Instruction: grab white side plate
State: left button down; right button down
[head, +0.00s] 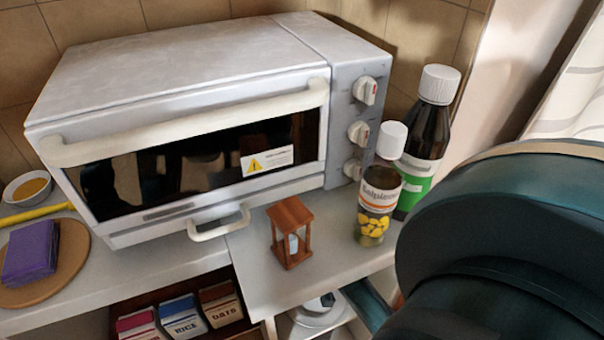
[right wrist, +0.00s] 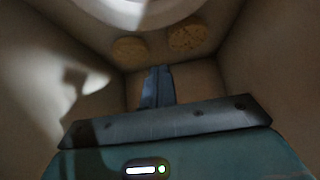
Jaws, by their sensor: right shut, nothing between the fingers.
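A white plate (head: 318,316) shows partly on the low shelf under the counter in the head view. A small dark and white item lies on or just above it, and the counter edge hides part of it. In the right wrist view a white curved rim (right wrist: 150,16), perhaps a plate, crosses the top edge. My right gripper (right wrist: 158,72) is shut and empty, inside a dim, walled space below that rim and apart from it. My left gripper is not in view.
Two round tan pieces (right wrist: 128,50) lie between gripper and rim, with walls on both sides. Above, the counter holds a white oven (head: 190,110), wooden hourglass frame (head: 290,232), pill bottle (head: 377,205) and dark bottle (head: 425,130). Boxes (head: 182,318) stand below.

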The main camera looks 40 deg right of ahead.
jog(key=b+x, duration=0.3)
jog(key=x, duration=0.6)
jog(key=shift+f, duration=0.25)
jog(key=s, duration=0.1)
jog(key=s+a, duration=0.1)
jog(key=s, duration=0.1)
jog(key=shift+r+p, duration=0.2)
jog(key=shift+p, duration=0.15)
jog(key=shift+s+a, duration=0.1)
jog(key=shift+s, duration=0.35)
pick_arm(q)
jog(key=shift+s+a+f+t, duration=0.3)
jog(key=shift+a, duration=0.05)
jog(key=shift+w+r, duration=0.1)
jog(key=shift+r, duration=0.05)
pick_arm(e)
jog(key=shift+s+a+r+p, duration=0.1)
jog(key=shift+s+p, duration=0.2)
jog(key=shift+p, duration=0.15)
jog(key=s+p, duration=0.1)
jog(key=s+a+p, duration=0.1)
jog(key=s, duration=0.1)
jog(key=s+p, duration=0.1)
jog(key=shift+s+a+p, duration=0.25)
jog(key=shift+s+p, duration=0.05)
jog(key=shift+p, duration=0.1)
jog(key=shift+s, duration=0.2)
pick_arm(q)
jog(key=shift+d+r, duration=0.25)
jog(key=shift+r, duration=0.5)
